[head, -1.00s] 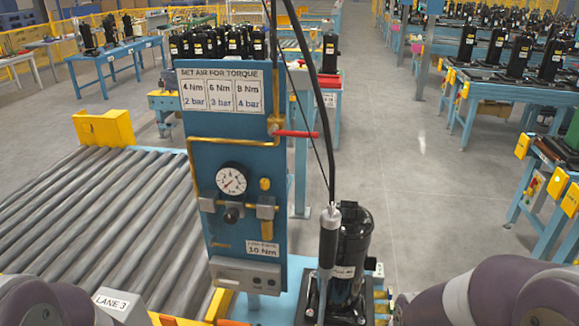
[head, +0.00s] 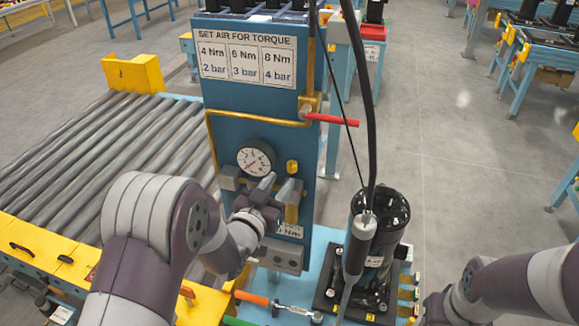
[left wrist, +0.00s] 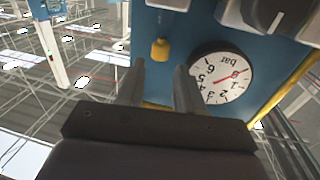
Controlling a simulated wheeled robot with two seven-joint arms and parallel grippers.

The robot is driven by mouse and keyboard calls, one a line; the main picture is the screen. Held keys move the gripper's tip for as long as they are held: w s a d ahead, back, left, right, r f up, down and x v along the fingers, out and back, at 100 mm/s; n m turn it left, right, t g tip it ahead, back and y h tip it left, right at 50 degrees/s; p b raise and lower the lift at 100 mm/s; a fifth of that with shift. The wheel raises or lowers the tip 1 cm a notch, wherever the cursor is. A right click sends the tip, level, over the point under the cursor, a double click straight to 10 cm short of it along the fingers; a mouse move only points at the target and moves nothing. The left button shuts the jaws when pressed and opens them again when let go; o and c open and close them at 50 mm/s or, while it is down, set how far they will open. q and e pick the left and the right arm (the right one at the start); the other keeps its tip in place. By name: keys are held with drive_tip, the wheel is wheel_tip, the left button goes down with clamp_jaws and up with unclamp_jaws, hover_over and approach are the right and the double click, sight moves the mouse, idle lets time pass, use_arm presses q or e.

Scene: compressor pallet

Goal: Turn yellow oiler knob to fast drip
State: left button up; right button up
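The yellow oiler knob (head: 292,166) is on the blue panel (head: 226,130), just right of the round pressure gauge (head: 256,160). My left gripper (head: 277,183) is in front of the panel, just below the knob, with its fingers pointing up towards it. In the left wrist view, which is upside down, the yellow knob (left wrist: 160,48) shows just beyond and between the two spread fingertips (left wrist: 159,66). The gripper is open and seems not to touch the knob. The gauge (left wrist: 222,77) is beside one finger. My right gripper is not visible; only my right arm shows at lower right.
A red-handled valve (head: 330,119) sticks out right of the panel. A black compressor (head: 380,240) and a hanging screwdriver tool (head: 358,245) stand at its right. A roller conveyor (head: 110,150) lies left. Tools lie on the bench below.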

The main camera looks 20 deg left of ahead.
sight(290, 169)
use_arm(q)
drive_tip(key=w, duration=0.4)
drive_tip(key=shift+d+p, duration=0.3)
drive_tip(key=shift+w+d+r, duration=0.15)
drive_tip(key=shift+w, duration=0.25)
drive_tip(key=shift+w+f, duration=0.2)
drive_tip(key=shift+w, duration=0.15)
clamp_jaws()
